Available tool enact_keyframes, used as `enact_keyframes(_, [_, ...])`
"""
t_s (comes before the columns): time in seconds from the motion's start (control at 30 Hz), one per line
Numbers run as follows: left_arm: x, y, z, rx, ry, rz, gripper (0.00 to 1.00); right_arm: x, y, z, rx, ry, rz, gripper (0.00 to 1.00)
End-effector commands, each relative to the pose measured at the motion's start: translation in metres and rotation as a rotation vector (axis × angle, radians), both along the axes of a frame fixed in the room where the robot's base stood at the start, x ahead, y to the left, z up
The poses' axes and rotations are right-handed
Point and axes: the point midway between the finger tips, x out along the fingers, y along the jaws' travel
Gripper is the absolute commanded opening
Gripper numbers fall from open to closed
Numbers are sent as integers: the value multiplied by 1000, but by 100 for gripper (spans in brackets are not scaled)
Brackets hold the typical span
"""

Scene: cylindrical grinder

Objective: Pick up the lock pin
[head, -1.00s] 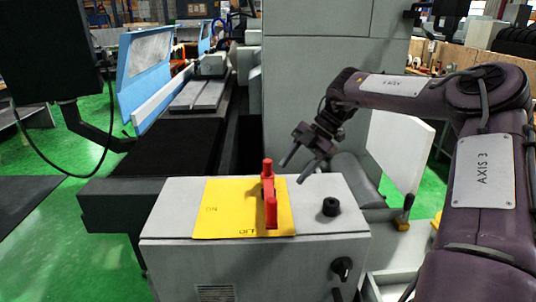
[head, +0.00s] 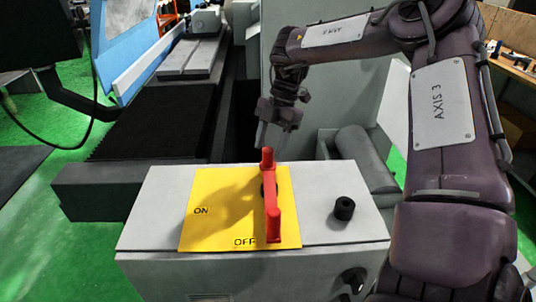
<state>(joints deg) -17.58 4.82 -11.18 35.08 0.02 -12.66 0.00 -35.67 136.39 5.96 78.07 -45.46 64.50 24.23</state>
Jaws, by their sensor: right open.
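A red switch handle (head: 272,213) lies across a yellow plate (head: 217,207) marked ON and OFF, its near end by the OFF mark. A small upright red piece (head: 267,158) stands at the handle's far end. It looks like the lock pin, but I cannot tell for sure how it sits in the handle. My right gripper (head: 271,138) is open and empty, pointing down just above and behind the red piece. The fingertips are partly hidden behind the red piece. My left gripper is out of view.
The plate is on a grey cabinet (head: 330,240) with a black knob (head: 344,208) at right and a black rotary knob (head: 353,279) on its front. A grey cylinder (head: 364,157) and machine housing stand behind. A blue-framed panel (head: 125,45) is at left.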

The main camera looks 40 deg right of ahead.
Motion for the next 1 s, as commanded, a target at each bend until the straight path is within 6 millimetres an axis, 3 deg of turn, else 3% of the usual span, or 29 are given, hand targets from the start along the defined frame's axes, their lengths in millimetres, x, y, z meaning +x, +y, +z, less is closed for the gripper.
enact_keyframes(0.2, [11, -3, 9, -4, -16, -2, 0, -1, 9, -20, 2, -1, 0, 52])
enact_keyframes(0.43, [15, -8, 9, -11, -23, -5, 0, 0, 9, -21, 1, -2, -1, 52])
enact_keyframes(0.83, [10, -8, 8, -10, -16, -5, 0, 0, 9, -21, 0, -2, -1, 0])
enact_keyframes(1.0, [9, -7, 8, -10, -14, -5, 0, 0, 9, -21, 0, -2, -1, 0])
